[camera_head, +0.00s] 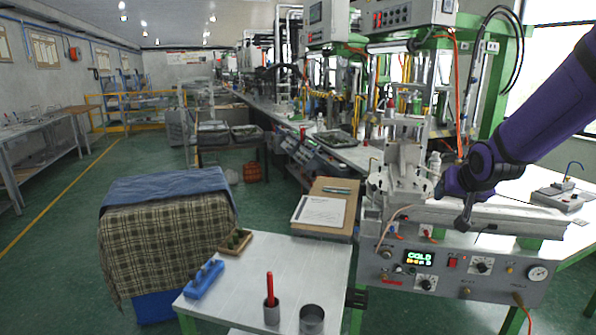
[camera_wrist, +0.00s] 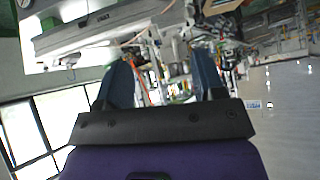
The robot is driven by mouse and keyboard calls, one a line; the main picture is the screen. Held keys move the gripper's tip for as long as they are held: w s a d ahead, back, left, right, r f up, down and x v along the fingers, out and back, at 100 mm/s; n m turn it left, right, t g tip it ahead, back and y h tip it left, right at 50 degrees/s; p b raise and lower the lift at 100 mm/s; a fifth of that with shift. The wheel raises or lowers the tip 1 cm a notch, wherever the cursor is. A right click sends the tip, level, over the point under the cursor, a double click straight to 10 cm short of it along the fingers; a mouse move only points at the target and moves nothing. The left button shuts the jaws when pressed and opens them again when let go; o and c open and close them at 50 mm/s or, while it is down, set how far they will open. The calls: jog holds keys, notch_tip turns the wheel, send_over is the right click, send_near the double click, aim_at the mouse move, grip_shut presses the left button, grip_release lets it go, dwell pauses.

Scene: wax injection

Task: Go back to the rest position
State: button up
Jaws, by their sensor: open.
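My purple arm reaches in from the right in the head view, over the wax injection machine (camera_head: 445,268). The end of the arm is near the machine's clamp area, and the fingers are hard to make out there. In the wrist view my gripper (camera_wrist: 165,85) shows two blue fingers set wide apart with nothing between them. The gripper is open and empty. The wrist view is tilted, with the machine's grey body (camera_wrist: 105,28) at the upper left.
A clipboard (camera_head: 320,211) lies behind. A cloth-covered stack (camera_head: 165,240) stands left. The green floor further left is clear.

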jog(key=s+a+r+n+g, duration=0.1)
jog(key=s+a+r, duration=0.1)
jog(key=s, duration=0.8)
jog(key=s+a+r+n+g, duration=0.1)
jog(key=s+r, duration=0.3)
jog(key=s, duration=0.7)
jog(key=s+a+r+n+g+y, duration=0.1)
jog(key=s+a+r, duration=0.2)
jog(key=s, duration=0.8)
jog(key=shift+s+a+r+g, duration=0.2)
jog(key=shift+s+r+g, duration=0.1)
jog(key=shift+g, duration=0.1)
jog(key=shift+w, duration=0.15)
jog(key=shift+c, duration=0.2)
